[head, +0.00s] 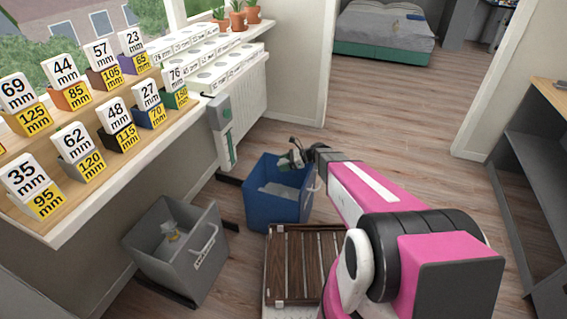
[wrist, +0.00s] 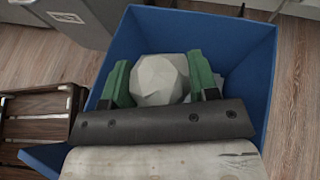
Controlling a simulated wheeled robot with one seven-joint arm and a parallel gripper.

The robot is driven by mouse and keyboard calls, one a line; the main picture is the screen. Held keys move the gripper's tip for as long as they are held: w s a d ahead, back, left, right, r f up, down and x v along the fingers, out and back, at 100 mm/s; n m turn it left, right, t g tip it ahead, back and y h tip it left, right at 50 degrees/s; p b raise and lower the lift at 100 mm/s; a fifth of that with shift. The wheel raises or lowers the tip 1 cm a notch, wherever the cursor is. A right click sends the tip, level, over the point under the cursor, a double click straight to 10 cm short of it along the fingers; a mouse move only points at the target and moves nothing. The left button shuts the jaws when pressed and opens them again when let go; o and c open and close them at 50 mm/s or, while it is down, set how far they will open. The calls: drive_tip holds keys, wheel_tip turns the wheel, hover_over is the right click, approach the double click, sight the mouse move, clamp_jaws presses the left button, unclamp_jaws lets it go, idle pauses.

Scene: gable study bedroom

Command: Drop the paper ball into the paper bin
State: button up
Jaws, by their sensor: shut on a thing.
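The paper ball (wrist: 160,79) is white and faceted. In the wrist view it sits between the two green fingers of my gripper (wrist: 162,82), which is shut on it. The blue bin (wrist: 247,42) surrounds the ball and fingers in that view, with some pale content behind them. In the head view the blue bin (head: 262,208) stands on the floor with pale paper inside. My gripper (head: 297,154) is over its far rim area there, and the ball is hard to make out. I cannot tell the ball's exact height against the rim.
A grey bin (head: 165,262) with some contents stands left of the blue bin. A brown slatted crate (head: 300,262) is in front of it. A desk with labelled blocks (head: 85,215) runs along the left, and dark shelves (head: 530,190) stand at right. Wooden floor is open behind.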

drive_tip(key=o, duration=1)
drive_tip(key=v, duration=1)
drive_tip(key=shift+d+r, duration=0.15)
drive_tip(key=shift+d, duration=0.25)
drive_tip(key=shift+s, duration=0.15)
